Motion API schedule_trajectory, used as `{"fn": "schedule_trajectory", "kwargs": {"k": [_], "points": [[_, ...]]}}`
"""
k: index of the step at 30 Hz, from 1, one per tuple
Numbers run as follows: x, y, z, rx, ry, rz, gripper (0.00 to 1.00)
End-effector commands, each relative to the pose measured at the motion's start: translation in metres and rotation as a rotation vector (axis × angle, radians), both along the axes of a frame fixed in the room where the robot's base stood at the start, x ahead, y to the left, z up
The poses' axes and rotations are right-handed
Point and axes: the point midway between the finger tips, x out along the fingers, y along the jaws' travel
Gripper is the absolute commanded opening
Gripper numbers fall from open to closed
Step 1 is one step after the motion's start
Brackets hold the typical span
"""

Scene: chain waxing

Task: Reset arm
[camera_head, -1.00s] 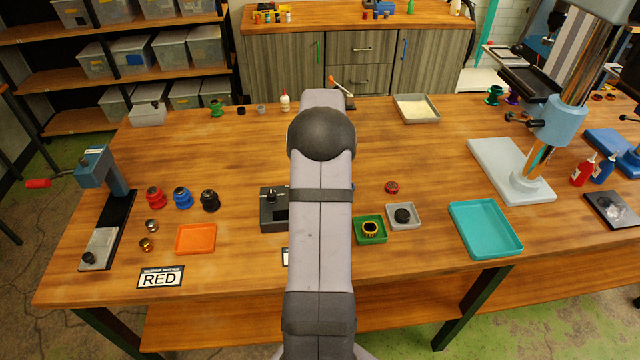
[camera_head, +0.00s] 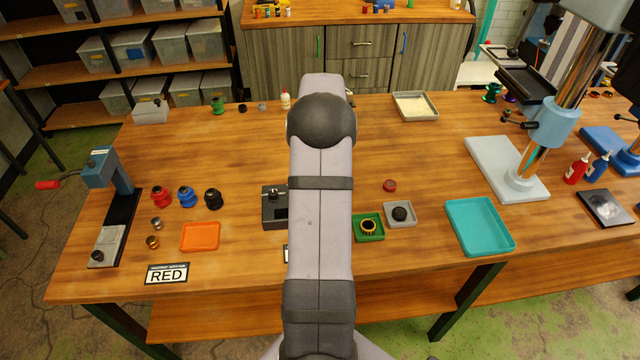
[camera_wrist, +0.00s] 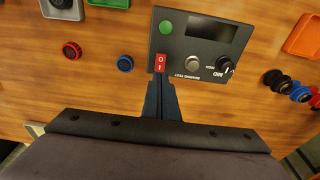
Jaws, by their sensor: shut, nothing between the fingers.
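My arm spans the middle of the head view, and my gripper is hidden behind it there. In the wrist view my gripper (camera_wrist: 161,92) is shut and empty. Its fingertips are close to the lower edge of a dark control box (camera_wrist: 200,48), near its red rocker switch (camera_wrist: 161,63). I cannot tell whether they touch it. The box has a green button (camera_wrist: 166,27), a dark screen and knobs. In the head view the box (camera_head: 273,208) shows partly, left of my arm.
A red ring (camera_wrist: 71,51) and a blue ring (camera_wrist: 124,63) lie on the table. An orange tray (camera_head: 200,237), several spools, a green tray (camera_head: 368,237), a grey tray (camera_head: 400,223) and a teal tray (camera_head: 480,244) stand around. A press (camera_head: 508,168) is at right.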

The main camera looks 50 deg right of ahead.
Motion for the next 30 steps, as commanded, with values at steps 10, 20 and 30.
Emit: {"fn": "schedule_trajectory", "kwargs": {"k": [10,20,30], "points": [[0.006,0.011,0.001,0.002,0.002,0.019,0.0],[0.038,0.157,0.009,0.029,0.031,0.244,0.0],[-0.026,0.355,-0.004,0.052,0.094,0.591,0.0]]}}
